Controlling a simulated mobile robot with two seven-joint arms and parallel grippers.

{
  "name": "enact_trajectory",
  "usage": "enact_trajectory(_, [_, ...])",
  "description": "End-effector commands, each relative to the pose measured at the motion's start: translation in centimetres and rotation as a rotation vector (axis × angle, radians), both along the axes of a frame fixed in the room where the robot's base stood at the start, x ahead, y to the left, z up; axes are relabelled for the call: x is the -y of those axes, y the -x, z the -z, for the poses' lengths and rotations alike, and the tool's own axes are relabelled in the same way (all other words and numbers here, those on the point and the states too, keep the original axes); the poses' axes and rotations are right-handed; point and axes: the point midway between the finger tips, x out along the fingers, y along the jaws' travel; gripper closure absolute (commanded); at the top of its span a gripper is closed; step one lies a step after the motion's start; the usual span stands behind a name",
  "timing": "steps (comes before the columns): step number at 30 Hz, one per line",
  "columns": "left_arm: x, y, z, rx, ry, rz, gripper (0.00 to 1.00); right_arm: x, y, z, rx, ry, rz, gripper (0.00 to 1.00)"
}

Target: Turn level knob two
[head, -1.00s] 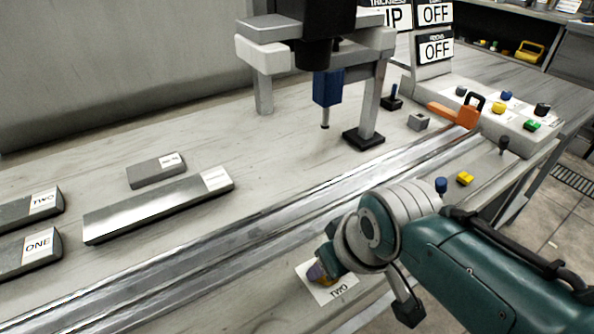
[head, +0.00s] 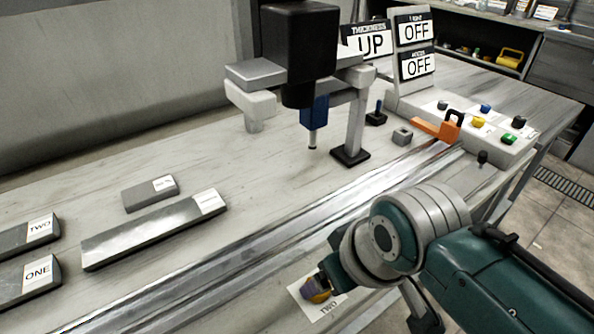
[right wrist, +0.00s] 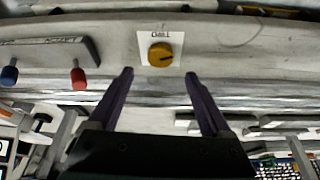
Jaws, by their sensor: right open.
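The level knob two is a yellow round knob on a white label marked TWO. It shows in the right wrist view (right wrist: 160,54) and, partly hidden by my fingers, in the head view (head: 319,297). A dark pointer mark on it points right in the wrist view. My right gripper (right wrist: 158,75) is open and empty. Its two purple fingers are spread wider than the knob, and the knob shows beyond the gap between their tips. In the head view the right gripper (head: 308,287) is close above the label. Whether it touches the knob cannot be told. My left gripper is not in view.
Metal rails (head: 260,247) run along the bench behind the knob. A red knob (right wrist: 79,78) and a blue knob (right wrist: 9,76) stick out at left in the wrist view. A button panel (head: 490,128) and an orange handle (head: 436,130) lie at the back right.

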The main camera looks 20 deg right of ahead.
Motion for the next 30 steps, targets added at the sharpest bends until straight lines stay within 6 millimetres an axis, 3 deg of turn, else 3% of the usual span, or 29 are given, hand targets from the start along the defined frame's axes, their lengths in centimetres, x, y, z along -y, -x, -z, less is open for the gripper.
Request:
enact_trajectory(1, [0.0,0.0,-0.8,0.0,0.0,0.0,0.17,0.1,0.4,-1.2,0.0,0.0,0.0,0.17])
enact_trajectory(6, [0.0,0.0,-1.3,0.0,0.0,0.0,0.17,0.2,1.0,-2.5,0.001,-0.001,0.001,0.17])
enact_trajectory(23, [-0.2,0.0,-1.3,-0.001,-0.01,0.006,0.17,0.4,1.3,-2.8,-0.001,0.0,0.002,0.17])
enact_trajectory(26, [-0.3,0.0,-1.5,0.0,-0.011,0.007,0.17,1.0,2.3,-3.2,-0.007,0.005,0.014,0.17])
enact_trajectory(30, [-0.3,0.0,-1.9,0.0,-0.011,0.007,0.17,3.0,6.0,-5.1,-0.025,0.019,0.048,0.17])
